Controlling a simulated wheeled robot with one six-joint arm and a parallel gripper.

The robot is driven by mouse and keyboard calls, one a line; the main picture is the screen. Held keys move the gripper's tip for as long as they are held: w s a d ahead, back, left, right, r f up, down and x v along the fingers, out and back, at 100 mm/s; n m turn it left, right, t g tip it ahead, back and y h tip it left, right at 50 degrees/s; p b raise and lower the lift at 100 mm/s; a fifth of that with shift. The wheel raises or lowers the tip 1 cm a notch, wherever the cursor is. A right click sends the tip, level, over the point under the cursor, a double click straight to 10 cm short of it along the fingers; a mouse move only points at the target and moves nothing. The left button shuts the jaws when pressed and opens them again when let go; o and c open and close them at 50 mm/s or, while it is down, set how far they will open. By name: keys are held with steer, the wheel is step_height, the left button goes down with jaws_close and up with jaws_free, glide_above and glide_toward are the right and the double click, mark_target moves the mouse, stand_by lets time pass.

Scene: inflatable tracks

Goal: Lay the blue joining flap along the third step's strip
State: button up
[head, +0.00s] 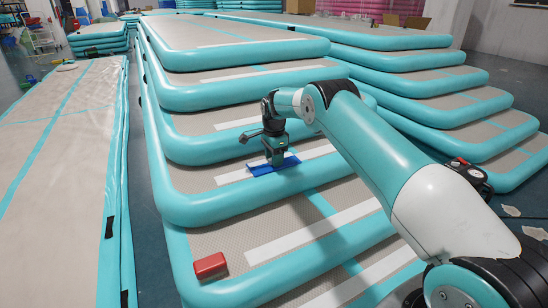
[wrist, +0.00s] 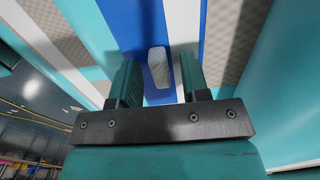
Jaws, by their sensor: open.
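The blue joining flap (head: 273,167) is a small flat piece on a step of the left stepped stack (head: 195,209). It overlaps that step's white strip (head: 233,177), which shows on both sides of it. My gripper (head: 276,158) is directly above the flap, pointing down. In the wrist view, the flap (wrist: 134,25) runs up beyond my open gripper (wrist: 158,84).
A red block (head: 210,266) sits on a lower step, front left. A second stepped stack (head: 480,105) stands at right and a long flat track (head: 60,150) at left. A narrow floor gap (head: 143,220) separates the left track from the stack.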

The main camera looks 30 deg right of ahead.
steer(key=shift+r, duration=0.1)
step_height(320, 180, up, 12)
steer(key=f+p, duration=0.1)
steer(key=p, duration=0.6)
steer(key=s+a+r+n+y, duration=0.1)
steer(key=s+a+r+n, duration=1)
steer(key=s+a+r, duration=0.4)
steer(key=s+a+r+n+y, duration=0.1)
steer(key=s+n, duration=0.3)
steer(key=s, duration=0.6)
steer(key=s+a+r+n+y, duration=0.1)
steer(key=s+a+n, duration=0.2)
steer(key=s, duration=0.8)
steer(key=s+a+r+n+y, duration=0.1)
steer(key=s+a+r+n, duration=0.1)
steer(key=s+n, duration=0.5)
steer(key=s+a, duration=0.1)
steer(key=s, duration=0.2)
steer(key=shift+s, duration=0.15)
steer(key=shift+r, duration=0.15)
